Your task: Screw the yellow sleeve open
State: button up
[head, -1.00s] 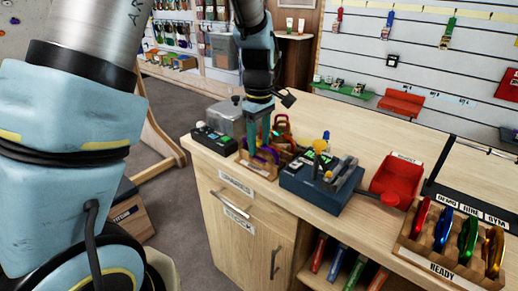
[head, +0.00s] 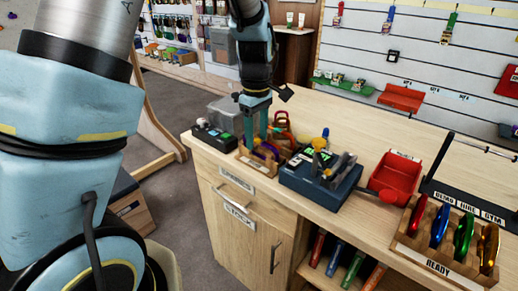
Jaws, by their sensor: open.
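A small yellow piece (head: 319,143) stands at the back of a dark blue bench fixture (head: 305,182) on the wooden counter. It is too small to tell whether it is the yellow sleeve, and how far any sleeve is turned cannot be seen. My gripper (head: 256,142) points down over a wooden rack (head: 246,158) of coloured carabiners, left of the fixture. It is open, with its fingertips low among or just in front of the carabiners. A red carabiner (head: 281,121) shows right behind it. The fingers hide part of the rack.
A red scoop-like tray (head: 396,176) lies right of the fixture. A wooden READY rack (head: 437,252) holds several coloured carabiners at the front right. The counter behind the fixture is mostly clear.

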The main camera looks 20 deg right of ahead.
aim_at(259, 140)
jog(key=shift+s+a, duration=0.15)
jog(key=shift+a, duration=0.15)
jog(key=shift+f, duration=0.25)
jog(key=shift+f+b, duration=0.85)
jog(key=shift+f, duration=0.4)
jog(key=shift+d+r, duration=0.1)
jog(key=shift+w+d+p, duration=0.35)
jog(key=shift+d+p, duration=0.05)
jog(key=shift+d, duration=0.2)
jog(key=shift+w+r+p, duration=0.1)
jog(key=shift+r+p, duration=1.1)
jog(key=shift+r, duration=0.25)
